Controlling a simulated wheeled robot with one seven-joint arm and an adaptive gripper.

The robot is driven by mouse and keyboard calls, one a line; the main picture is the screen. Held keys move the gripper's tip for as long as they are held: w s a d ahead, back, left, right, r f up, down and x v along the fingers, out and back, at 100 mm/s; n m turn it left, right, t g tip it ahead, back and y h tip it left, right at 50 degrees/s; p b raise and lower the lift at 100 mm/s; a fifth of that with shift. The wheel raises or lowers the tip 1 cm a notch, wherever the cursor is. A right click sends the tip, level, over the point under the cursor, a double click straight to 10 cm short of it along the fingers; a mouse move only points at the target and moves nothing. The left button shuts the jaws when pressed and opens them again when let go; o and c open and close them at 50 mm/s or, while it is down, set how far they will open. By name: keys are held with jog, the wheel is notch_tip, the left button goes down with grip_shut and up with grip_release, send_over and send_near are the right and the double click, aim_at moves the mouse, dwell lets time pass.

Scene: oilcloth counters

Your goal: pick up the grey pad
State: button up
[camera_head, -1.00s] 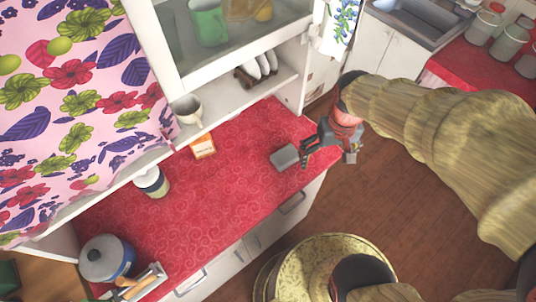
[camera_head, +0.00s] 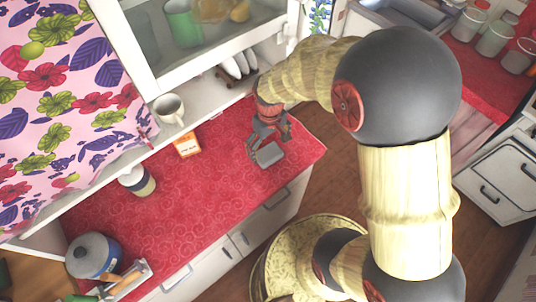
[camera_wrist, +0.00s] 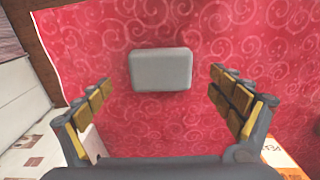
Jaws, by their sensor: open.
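The grey pad (camera_head: 270,154) is a small rounded block lying on the red patterned counter, near its right end. In the wrist view the pad (camera_wrist: 160,69) lies beyond the fingertips, centred between them. My gripper (camera_head: 267,152) is above the pad, with its fingers spread to either side in the head view. In the wrist view my gripper (camera_wrist: 162,90) is open and empty. I cannot tell the exact height of the fingertips over the counter.
An orange-and-white box (camera_head: 186,144) stands to the left of the pad. A lidded jar (camera_head: 137,181), a blue pot (camera_head: 92,255) and a cutlery tray (camera_head: 125,280) are farther left. A white cabinet shelf (camera_head: 200,106) with a mug (camera_head: 169,108) runs behind. Red counter around the pad is clear.

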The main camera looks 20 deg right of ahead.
aim_at(269, 152)
notch_tip(269, 152, down, 4)
jog(key=shift+w+a+f+b, duration=0.1)
jog(key=shift+w+f+b, duration=0.05)
jog(key=shift+f+b, duration=0.15)
jog(key=shift+r, duration=0.1)
jog(key=shift+c, duration=0.8)
jog(key=c, duration=0.7)
jog(key=shift+c, duration=0.9)
